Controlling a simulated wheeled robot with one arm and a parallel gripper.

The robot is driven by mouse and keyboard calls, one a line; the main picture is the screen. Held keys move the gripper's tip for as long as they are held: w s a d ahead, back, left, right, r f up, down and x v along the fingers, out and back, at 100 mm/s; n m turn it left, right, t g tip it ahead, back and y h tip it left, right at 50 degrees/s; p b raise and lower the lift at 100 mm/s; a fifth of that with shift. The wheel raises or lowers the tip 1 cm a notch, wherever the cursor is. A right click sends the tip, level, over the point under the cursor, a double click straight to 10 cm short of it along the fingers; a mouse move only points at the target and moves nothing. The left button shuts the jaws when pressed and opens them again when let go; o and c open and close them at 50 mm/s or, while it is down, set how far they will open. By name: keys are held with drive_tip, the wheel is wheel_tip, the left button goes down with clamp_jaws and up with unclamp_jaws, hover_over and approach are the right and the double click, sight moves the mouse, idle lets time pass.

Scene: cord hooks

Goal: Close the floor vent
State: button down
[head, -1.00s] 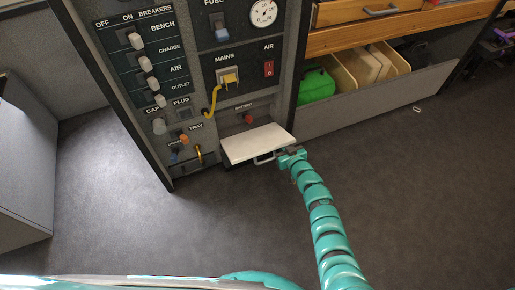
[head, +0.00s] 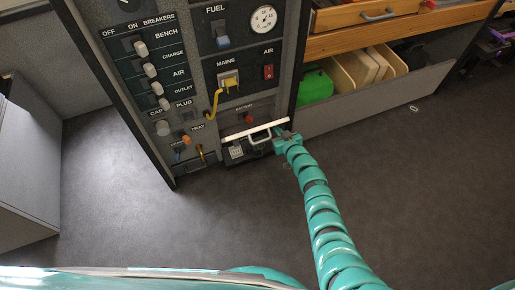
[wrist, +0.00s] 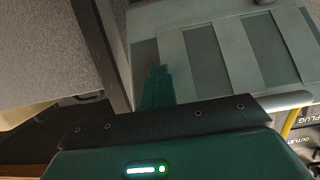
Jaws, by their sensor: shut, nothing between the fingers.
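No part in view is labelled as a floor vent. A white flap (head: 240,133) with a pale loop handle (head: 261,137) is at the foot of the dark panel, under the battery label. It shows nearly edge-on as a thin strip. My gripper (head: 285,136) is at the right end of the flap, close beside the handle; I cannot tell if they touch. The gripper is shut and empty. In the wrist view, a teal finger (wrist: 157,88) is in front of a grey slatted surface (wrist: 232,50). A small grey slotted part (head: 237,152) shows below the flap.
The switch panel (head: 185,75) rises above the flap, with a yellow cable (head: 214,103) hanging from it. An open drawer (head: 385,95) with a green item (head: 316,86) is at the right. A grey cabinet (head: 25,170) stands left. The dark floor (head: 130,220) is mostly clear.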

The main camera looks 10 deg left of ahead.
drive_tip(key=shift+w+a+r+p, duration=0.4)
drive_tip(key=shift+w+r+p, duration=0.15)
drive_tip(key=shift+r, duration=0.35)
drive_tip(key=shift+w+a+r+p, duration=0.4)
drive_tip(key=shift+w+r+p, duration=0.15)
drive_tip(key=shift+r, duration=0.35)
drive_tip(key=shift+w+a+r+p, duration=0.45)
drive_tip(key=shift+w+r, duration=0.1)
drive_tip(key=shift+r, duration=0.35)
drive_tip(key=shift+w+a+f+b, duration=0.2)
drive_tip(key=shift+w+a+b, duration=0.15)
drive_tip(key=shift+w+b, duration=0.2)
drive_tip(key=shift+w+a+r, duration=0.1)
drive_tip(key=shift+w+a, duration=0.15)
drive_tip(key=shift+w, duration=0.05)
drive_tip(key=shift+s+d, duration=0.1)
drive_tip(key=shift+s+d+p, duration=0.85)
drive_tip(key=shift+s+p, duration=0.3)
drive_tip(key=shift+p, duration=0.15)
